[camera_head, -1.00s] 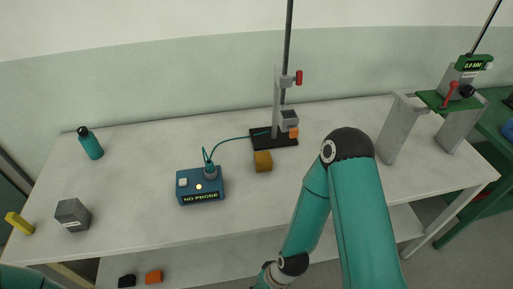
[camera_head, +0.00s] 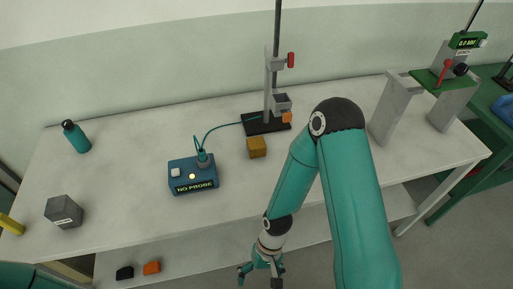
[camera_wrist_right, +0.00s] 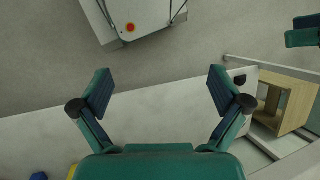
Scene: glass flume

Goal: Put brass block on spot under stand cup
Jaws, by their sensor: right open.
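The brass block (camera_head: 257,147) sits on the pale bench, just in front of the stand's black base (camera_head: 256,127). The stand's grey cup (camera_head: 281,99) is clamped low on the upright, with a small orange part (camera_head: 287,117) below it. A spot under the cup cannot be made out. My right gripper (camera_head: 262,272) is low in front of the bench, well short of the block. In the right wrist view its two fingers (camera_wrist_right: 160,92) are spread with nothing between them.
A blue box (camera_head: 193,183) reading NO PROBE, its cable running to the stand, is left of the block. A grey cube (camera_head: 64,212) and teal bottle (camera_head: 76,136) stand farther left. A grey gantry (camera_head: 394,106) is at right. The bench's front middle is clear.

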